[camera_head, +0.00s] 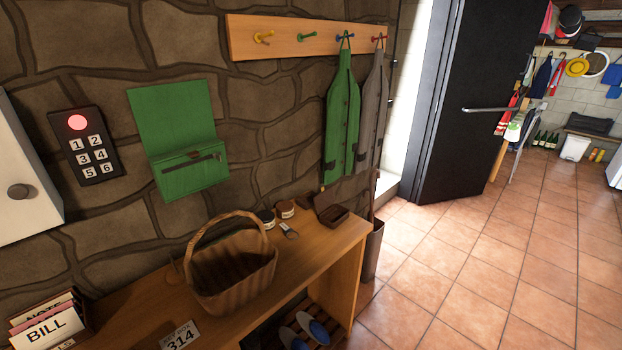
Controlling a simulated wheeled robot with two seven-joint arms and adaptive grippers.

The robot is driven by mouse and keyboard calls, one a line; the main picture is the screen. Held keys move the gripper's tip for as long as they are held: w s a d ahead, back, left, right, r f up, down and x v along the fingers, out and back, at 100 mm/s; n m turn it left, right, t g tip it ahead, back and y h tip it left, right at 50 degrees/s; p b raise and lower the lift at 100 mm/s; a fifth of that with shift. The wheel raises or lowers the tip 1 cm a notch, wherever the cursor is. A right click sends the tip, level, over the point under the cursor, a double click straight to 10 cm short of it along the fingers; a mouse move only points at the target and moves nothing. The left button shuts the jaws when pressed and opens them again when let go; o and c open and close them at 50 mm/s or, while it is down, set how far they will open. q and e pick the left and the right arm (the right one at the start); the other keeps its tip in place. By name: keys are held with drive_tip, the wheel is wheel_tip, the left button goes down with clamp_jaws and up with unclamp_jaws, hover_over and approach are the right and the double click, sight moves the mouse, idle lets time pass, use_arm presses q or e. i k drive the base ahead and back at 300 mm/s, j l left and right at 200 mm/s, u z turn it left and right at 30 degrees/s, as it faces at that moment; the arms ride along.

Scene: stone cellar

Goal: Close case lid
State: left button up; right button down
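A small dark brown case (336,216) lies at the right end of the wooden bench top, with its lid (325,200) raised. A green box (190,173) is fixed to the stone wall, and its flap (172,115) stands up open against the wall. I cannot tell from the picture alone which of the two is the case meant. Neither of my grippers is in view.
A wicker basket (233,281) stands on the bench (296,262), near small jars (285,210). A card holder (45,325) is at the front left. Aprons (341,120) hang at the right, beside an open dark door (474,90). Tiled floor (470,270) is clear.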

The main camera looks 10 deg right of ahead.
sight(325, 198)
drive_tip(key=i+l+u, duration=0.15)
drive_tip(key=l, duration=0.2)
drive_tip(key=i+l+u, duration=0.15)
drive_tip(key=l, duration=0.25)
drive_tip(key=i+l+u, duration=0.2)
drive_tip(key=l, duration=0.2)
